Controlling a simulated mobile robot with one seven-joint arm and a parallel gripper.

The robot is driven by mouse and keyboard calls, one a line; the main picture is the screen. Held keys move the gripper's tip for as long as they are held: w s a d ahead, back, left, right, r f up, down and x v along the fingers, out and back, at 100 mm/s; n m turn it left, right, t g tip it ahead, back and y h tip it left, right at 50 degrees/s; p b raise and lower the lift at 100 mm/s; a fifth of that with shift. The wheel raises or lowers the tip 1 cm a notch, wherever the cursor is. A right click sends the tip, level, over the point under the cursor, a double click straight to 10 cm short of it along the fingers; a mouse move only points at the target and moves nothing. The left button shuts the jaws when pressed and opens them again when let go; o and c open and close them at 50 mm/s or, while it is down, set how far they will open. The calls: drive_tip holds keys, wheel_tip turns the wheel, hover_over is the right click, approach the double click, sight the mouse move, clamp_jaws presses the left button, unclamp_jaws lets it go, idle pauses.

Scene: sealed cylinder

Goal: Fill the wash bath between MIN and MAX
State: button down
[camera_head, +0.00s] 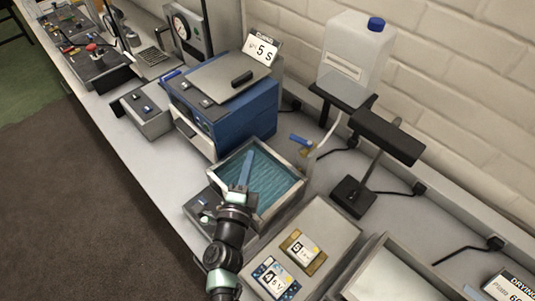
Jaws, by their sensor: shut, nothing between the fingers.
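The wash bath (291,203) is an open grey-rimmed tank at the middle of the view, with teal-blue liquid (275,180) in it. I cannot make out MIN or MAX marks, so the level against them is unclear. A white jug with a blue cap (355,60) stands on a raised black shelf behind it. A pale hose (330,135) runs down from the jug towards a small tap with a blue lever (300,139) at the bath's back corner. My gripper (243,183) is over the bath's near left side, shut and empty, apart from the tap. A slim blue shape shows at its tip.
A blue machine (240,113) stands left of the bath. A black lamp-like stand (354,196) is to the right. A grey panel with two displays (325,222) and another open tray (376,252) lie in front. Cables run along the wall.

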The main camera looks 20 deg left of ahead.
drive_tip(key=a, duration=0.1)
drive_tip(key=s+a, duration=0.2)
drive_tip(key=shift+s+a+f, duration=0.1)
drive_tip(key=shift+a+f, duration=0.15)
drive_tip(key=shift+s, duration=0.1)
